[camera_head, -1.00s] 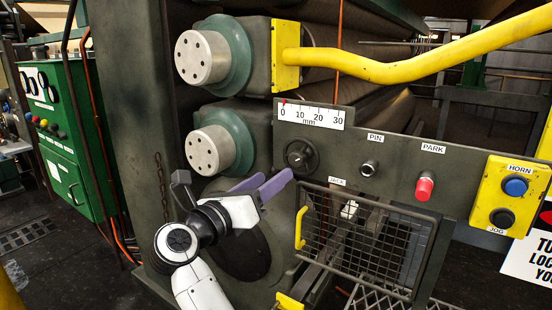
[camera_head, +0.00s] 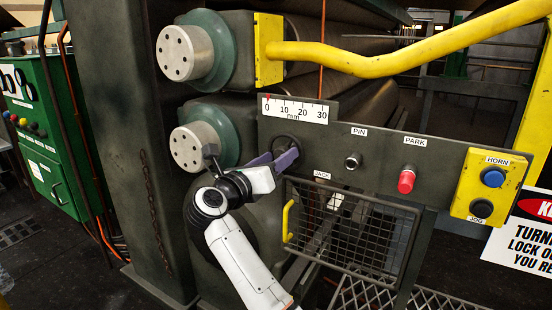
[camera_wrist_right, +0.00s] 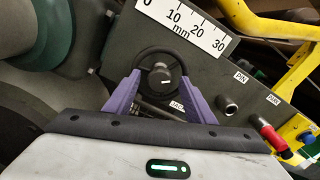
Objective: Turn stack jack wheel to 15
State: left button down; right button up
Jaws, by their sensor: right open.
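The jack wheel (camera_head: 286,143) is a small dark handwheel on the grey panel, above the JACK label (camera_head: 322,175). In the right wrist view the wheel (camera_wrist_right: 137,57) shows its round rim and a central hub. The millimetre scale (camera_head: 295,109) is above it, with a red pointer at about 0. My right gripper (camera_head: 283,156) is open, its purple fingers at the wheel and partly covering it. In the wrist view the gripper's fingertips (camera_wrist_right: 160,77) are on either side of the hub; I cannot tell whether they touch it. My left gripper is not in view.
A wire-mesh guard (camera_head: 345,232) with a yellow handle is below the panel. The PIN knob (camera_head: 353,161), red PARK knob (camera_head: 407,179) and yellow HORN/JOG box (camera_head: 490,187) are to the right. Large roller ends (camera_head: 186,52) are at the left, and a yellow rail (camera_head: 400,58) crosses above.

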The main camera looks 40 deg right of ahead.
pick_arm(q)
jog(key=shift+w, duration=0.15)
pick_arm(e)
jog(key=c, duration=1.1)
jog(key=shift+o, duration=0.3)
jog(key=shift+r+n+p, duration=0.1)
jog(key=shift+n+p, duration=0.5)
jog(key=shift+p, duration=0.15)
jog(key=shift+n+p, duration=0.7)
jog(key=shift+p, duration=0.05)
jog(key=shift+n+p, duration=0.7)
jog(key=shift+p, duration=0.05)
jog(key=shift+n+p, duration=0.9)
jog(key=shift+p, duration=0.05)
jog(key=shift+n+p, duration=0.35)
jog(key=shift+n, duration=0.05)
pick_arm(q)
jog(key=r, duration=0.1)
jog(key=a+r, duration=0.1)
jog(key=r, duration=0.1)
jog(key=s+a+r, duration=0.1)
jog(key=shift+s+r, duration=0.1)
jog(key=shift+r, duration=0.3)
